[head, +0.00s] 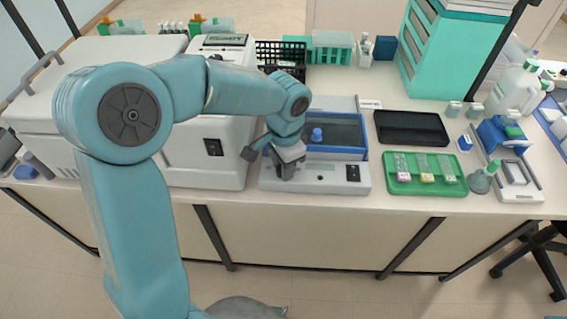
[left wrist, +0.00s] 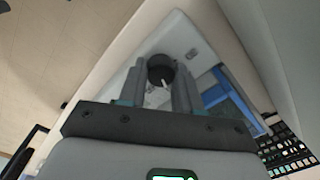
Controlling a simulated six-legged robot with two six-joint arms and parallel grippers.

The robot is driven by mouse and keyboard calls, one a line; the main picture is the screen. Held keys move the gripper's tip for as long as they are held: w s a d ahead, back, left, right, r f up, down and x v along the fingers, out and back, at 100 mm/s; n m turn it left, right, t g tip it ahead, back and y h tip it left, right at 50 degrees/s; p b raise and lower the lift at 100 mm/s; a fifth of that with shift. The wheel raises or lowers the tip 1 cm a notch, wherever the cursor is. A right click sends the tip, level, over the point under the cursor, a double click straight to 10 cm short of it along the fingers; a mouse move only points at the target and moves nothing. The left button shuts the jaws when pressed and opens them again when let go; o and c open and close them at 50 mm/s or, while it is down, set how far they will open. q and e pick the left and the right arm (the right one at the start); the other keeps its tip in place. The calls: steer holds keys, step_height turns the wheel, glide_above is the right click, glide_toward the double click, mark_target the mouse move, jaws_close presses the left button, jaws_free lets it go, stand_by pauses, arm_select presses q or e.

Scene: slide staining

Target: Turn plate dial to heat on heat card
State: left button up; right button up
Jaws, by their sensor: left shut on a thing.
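The plate (head: 325,184) is a pale, low unit with a blue-rimmed dark top, at the bench's front edge in the head view. My left gripper (head: 288,168) reaches down over the left part of its front panel and hides the dial in that view. In the left wrist view the dial (left wrist: 161,66) is a round black knob with a white pointer mark. It sits between the two grey fingers of my left gripper (left wrist: 158,88), which are shut on it. The heat card's wording cannot be made out. My right gripper is not in view.
A large pale machine with a screen (head: 225,41) stands left of the plate. A blue knobbed object (head: 317,135) is on the plate's top. A green tray (head: 425,188) with slides and a black tray (head: 411,127) lie to the right.

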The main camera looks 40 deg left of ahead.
arm_select(q)
steer(key=shift+a+r, duration=0.1)
steer(key=shift+r, duration=0.05)
steer(key=o, duration=0.8)
steer(key=shift+o, duration=1.2)
steer(key=shift+s, duration=0.1)
steer(key=shift+r, duration=0.25)
step_height(320, 180, up, 16)
steer(key=p, duration=0.1)
steer(key=shift+s+d, duration=0.15)
steer(key=shift+d, duration=0.25)
steer(key=shift+f, duration=0.1)
